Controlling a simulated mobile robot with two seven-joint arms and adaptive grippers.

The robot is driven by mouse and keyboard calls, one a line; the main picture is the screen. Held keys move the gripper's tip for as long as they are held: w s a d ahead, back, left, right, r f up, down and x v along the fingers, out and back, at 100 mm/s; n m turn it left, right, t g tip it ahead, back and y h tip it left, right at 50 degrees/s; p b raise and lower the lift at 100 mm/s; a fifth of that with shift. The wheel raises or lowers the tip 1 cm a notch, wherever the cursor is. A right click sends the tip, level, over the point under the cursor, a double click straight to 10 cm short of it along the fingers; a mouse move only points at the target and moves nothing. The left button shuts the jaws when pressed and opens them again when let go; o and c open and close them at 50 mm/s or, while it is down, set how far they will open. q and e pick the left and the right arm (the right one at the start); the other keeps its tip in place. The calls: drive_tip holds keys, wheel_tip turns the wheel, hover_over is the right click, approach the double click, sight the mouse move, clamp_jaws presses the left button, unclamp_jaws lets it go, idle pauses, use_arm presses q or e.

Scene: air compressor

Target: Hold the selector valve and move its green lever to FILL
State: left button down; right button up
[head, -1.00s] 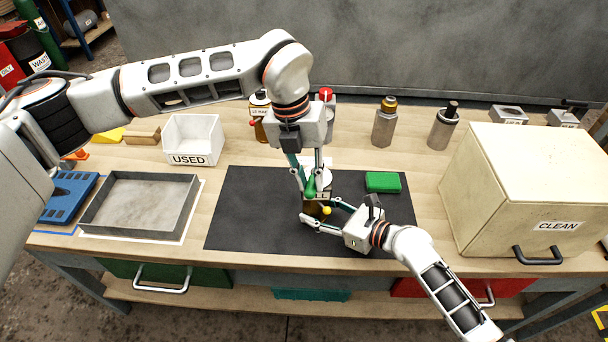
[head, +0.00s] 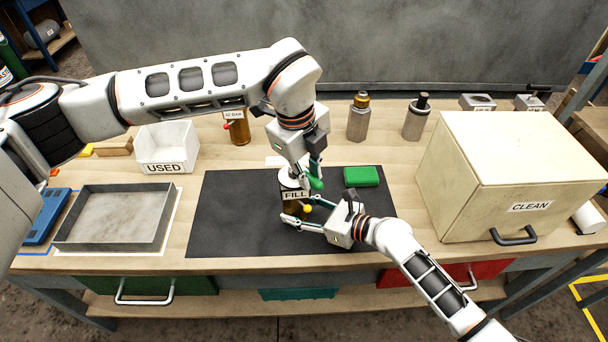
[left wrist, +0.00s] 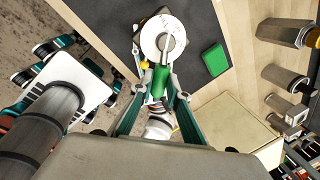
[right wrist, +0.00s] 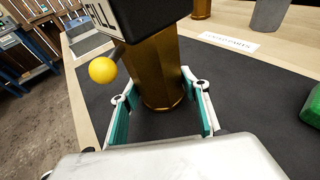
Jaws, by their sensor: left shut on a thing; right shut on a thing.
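The selector valve stands upright on the black mat, with a brass body (right wrist: 158,75), a dark block with a FILL plate (head: 295,195), a white disc (left wrist: 162,38) on top and a yellow ball (right wrist: 103,70) at its side. Its green lever (head: 316,184) points right of the FILL plate in the head view. My left gripper (left wrist: 160,90) is shut on the green lever (left wrist: 160,80) from above. My right gripper (head: 291,222) is shut on the brass body, low down; its fingers (right wrist: 162,105) flank the body in the right wrist view.
A green block (head: 361,176) lies on the black mat (head: 225,215), right of the valve. A grey tray (head: 115,240) and a white USED bin (head: 167,150) stand left. A CLEAN box (head: 510,170) stands right. Bottles (head: 359,118) stand behind. The mat's left half is clear.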

use_arm(q)
drive_tip(key=shift+w+d+n, duration=0.25)
drive_tip(key=shift+w+n, duration=0.15)
drive_tip(key=shift+n, duration=0.7)
drive_tip(key=c, duration=1.9)
unclamp_jaws()
use_arm(e)
drive_tip(key=shift+s, duration=0.1)
use_arm(q)
drive_tip(key=r, duration=0.4)
drive_tip(key=s+r, duration=0.1)
drive_tip(key=r, duration=0.3)
drive_tip(key=s+a+r, duration=0.1)
drive_tip(key=r, duration=0.2)
drive_tip(key=shift+a+r, duration=0.1)
drive_tip(key=shift+r, duration=0.3)
